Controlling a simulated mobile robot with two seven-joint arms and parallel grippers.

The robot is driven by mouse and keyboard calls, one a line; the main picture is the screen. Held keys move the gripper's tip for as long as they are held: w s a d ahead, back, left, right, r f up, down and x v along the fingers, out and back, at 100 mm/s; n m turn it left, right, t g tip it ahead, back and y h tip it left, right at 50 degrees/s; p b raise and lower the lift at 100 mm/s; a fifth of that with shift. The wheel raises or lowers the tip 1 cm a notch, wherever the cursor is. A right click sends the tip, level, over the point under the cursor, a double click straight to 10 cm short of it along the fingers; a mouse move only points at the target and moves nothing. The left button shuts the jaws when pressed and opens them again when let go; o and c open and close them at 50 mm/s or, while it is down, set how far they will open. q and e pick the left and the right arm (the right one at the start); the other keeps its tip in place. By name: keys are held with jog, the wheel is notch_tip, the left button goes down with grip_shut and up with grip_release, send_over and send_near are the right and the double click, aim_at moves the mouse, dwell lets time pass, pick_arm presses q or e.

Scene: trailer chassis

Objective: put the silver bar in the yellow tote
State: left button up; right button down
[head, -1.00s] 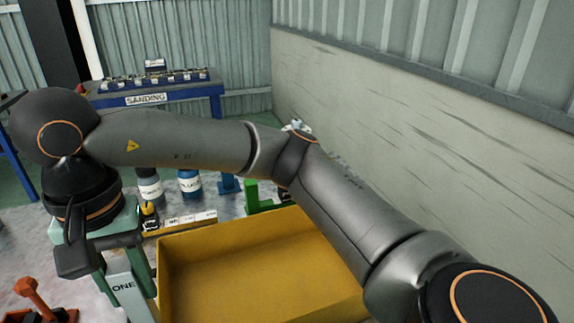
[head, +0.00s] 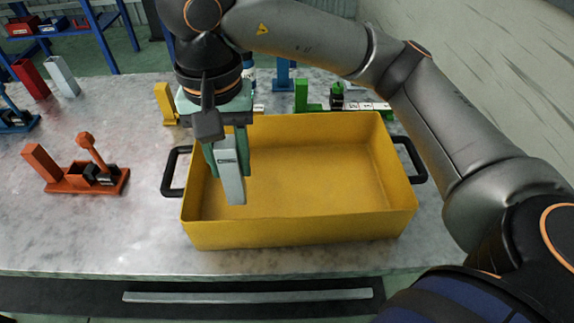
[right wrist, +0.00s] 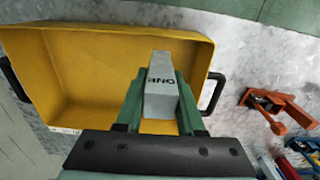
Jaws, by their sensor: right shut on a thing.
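My right gripper (head: 228,160) is shut on the silver bar (head: 231,178), a light grey block with dark lettering. The bar hangs nearly upright between the green fingers, its lower end pointing down. In the head view it appears over the left part of the yellow tote (head: 310,236); I cannot tell how far its lower end is above the tote floor. The visible tote floor is bare. My left gripper is not in view.
The tote has black handles (head: 173,172) at its sides and stands on a marbled table. An orange fixture (head: 85,177) stands left of it. Yellow (head: 166,103) and green (head: 301,95) pieces stand behind it. A grey strip (head: 248,296) lies along the front.

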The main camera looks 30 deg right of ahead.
jog(key=d+f, duration=0.3)
jog(key=w+d+f, duration=0.1)
jog(key=d+f, duration=0.2)
jog(key=f, duration=0.1)
jog(key=w+d+f+p, duration=0.1)
jog(key=d+f, duration=0.2)
jog(key=f, duration=0.1)
jog(key=shift+d, duration=0.25)
jog(key=shift+f, duration=0.2)
jog(key=c, duration=0.5)
grip_release()
notch_tip(320, 180, up, 12)
jog(key=shift+r, duration=0.2)
